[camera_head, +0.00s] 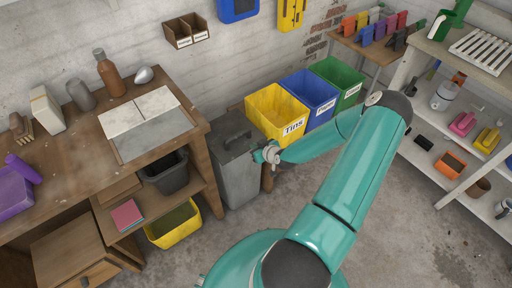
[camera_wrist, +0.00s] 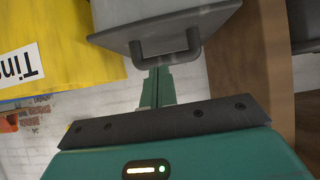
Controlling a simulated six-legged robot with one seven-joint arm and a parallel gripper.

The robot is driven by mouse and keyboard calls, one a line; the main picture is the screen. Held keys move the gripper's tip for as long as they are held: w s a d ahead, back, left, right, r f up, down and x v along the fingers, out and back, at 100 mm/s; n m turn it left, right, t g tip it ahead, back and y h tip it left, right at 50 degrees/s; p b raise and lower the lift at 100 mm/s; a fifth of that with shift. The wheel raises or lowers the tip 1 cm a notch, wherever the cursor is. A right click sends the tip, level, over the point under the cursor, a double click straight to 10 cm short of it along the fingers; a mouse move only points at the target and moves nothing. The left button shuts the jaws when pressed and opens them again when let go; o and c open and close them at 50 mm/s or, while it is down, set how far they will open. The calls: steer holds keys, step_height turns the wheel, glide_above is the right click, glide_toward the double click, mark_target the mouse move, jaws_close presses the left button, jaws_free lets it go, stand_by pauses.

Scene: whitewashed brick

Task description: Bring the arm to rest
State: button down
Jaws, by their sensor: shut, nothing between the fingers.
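My teal arm reaches from the bottom middle of the head view up to the right, then bends back left. My gripper (camera_head: 268,155) is at its end, in front of the upper right side of a grey metal bin (camera_head: 238,170) with a lidded top. In the wrist view my gripper (camera_wrist: 157,85) shows as narrow teal fingers close together, with nothing between them. The bin's grey lid and dark handle (camera_wrist: 165,50) appear just beyond the fingertips. I cannot tell whether the fingers touch the handle.
Yellow "Tins" (camera_head: 276,112), blue (camera_head: 308,96) and green (camera_head: 338,80) bins stand behind the arm. A wooden workbench (camera_head: 75,150) is at left. White shelves (camera_head: 450,185) with small items stand at right. The floor (camera_head: 400,235) at lower right is clear.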

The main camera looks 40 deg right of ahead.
steer(key=shift+s, duration=0.15)
steer(key=s+a+r+n+g+h, duration=0.1)
steer(key=a+r+g, duration=0.35)
steer(key=r, duration=0.95)
steer(key=s+a+r+n+g+h, duration=0.1)
steer(key=s+a+r+g, duration=0.1)
steer(key=a+r, duration=0.95)
steer(key=s+a+r+y, duration=0.1)
steer(key=s+a+r, duration=0.5)
steer(key=s+r, duration=0.2)
steer(key=s+a+r+m+y, duration=0.1)
steer(key=s+a+r, duration=0.6)
steer(key=s+r, duration=0.2)
step_height(320, 180, up, 2)
steer(key=shift+a+m+y, duration=0.15)
steer(key=shift+m+y, duration=0.15)
steer(key=shift+t, duration=0.25)
